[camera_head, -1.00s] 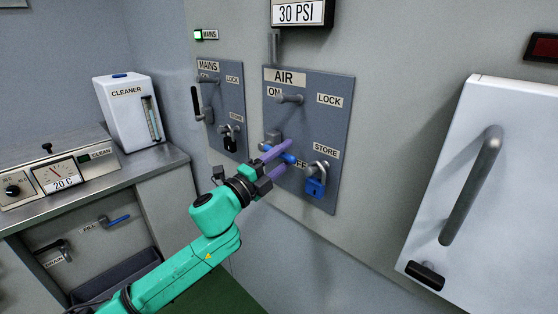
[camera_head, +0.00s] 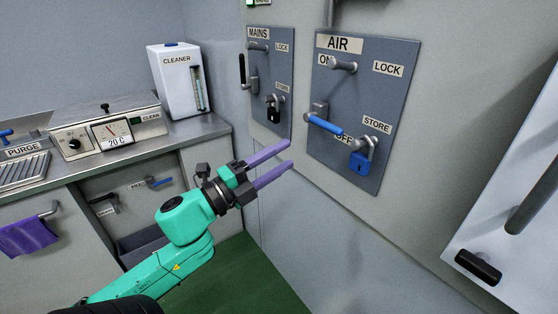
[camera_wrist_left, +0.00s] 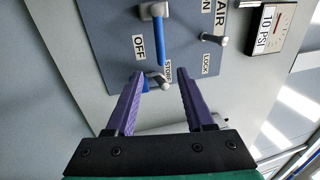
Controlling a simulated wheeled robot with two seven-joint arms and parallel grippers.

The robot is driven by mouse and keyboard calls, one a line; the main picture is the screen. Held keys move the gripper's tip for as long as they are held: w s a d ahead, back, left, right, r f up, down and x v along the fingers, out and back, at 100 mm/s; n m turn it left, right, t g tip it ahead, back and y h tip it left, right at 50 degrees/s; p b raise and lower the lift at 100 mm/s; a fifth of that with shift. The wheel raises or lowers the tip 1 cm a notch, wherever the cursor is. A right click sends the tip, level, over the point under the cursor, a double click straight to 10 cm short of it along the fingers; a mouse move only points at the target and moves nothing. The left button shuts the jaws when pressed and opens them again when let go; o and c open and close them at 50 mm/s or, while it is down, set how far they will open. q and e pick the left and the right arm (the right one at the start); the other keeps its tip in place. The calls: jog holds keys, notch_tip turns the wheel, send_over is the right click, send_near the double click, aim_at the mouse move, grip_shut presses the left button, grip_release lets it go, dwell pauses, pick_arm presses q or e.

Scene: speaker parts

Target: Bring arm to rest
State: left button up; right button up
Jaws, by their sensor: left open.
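My left gripper (camera_head: 290,156) has two purple fingers spread apart with nothing between them. In the head view it hangs in free space left of and below the AIR panel (camera_head: 385,105). The panel's blue-handled lever (camera_head: 326,125) points toward the OFF label. A blue padlock (camera_head: 361,163) hangs below the STORE label. The left wrist view shows the open fingers (camera_wrist_left: 158,88) pointing toward the panel, with the blue lever (camera_wrist_left: 157,42) beyond them and apart from them. My right gripper is not in view.
The MAINS panel (camera_head: 284,65) with a black padlock (camera_head: 273,114) is on the wall at left. A white door with a grey handle (camera_head: 535,197) is at right. The counter (camera_head: 205,129) carries the white CLEANER box (camera_head: 177,85). Green floor lies open below the arm.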

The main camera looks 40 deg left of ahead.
pick_arm(q)
jog(key=shift+a+f, duration=0.1)
dwell(0.4)
jog(key=a+f+n+g+y, duration=0.1)
jog(key=a+f+n+y, duration=0.3)
jog(key=f, duration=0.4)
jog(key=w+a+f+n+g+y+p, duration=0.1)
jog(key=a+f+n+g, duration=0.15)
jog(key=a+f, duration=0.45)
jog(key=a+f+n+g+y, duration=0.1)
jog(key=a+f+n+y, duration=0.25)
jog(key=f, duration=0.65)
jog(key=s+f+n+g+p, duration=0.1)
jog(key=s+f+n+g, duration=0.25)
jog(key=f, duration=0.75)
jog(key=s+f+n+g, duration=0.2)
jog(key=s+f, duration=0.3)
jog(key=f, duration=0.6)
jog(key=s+d+f+n+g+h, duration=0.1)
jog(key=s+d+f+g, duration=0.3)
jog(key=s+d+f, duration=0.4)
jog(key=s+d+f+n+g+h+p, duration=0.1)
jog(key=s+d+f+g, duration=0.3)
jog(key=s+d+f, duration=0.5)
jog(key=s+f+n, duration=0.1)
jog(key=s+f, duration=0.2)
jog(key=s, duration=0.3)
jog(key=shift+s+d+f, duration=0.15)
jog(key=shift+s+f, duration=0.1)
jog(key=shift+s, duration=0.15)
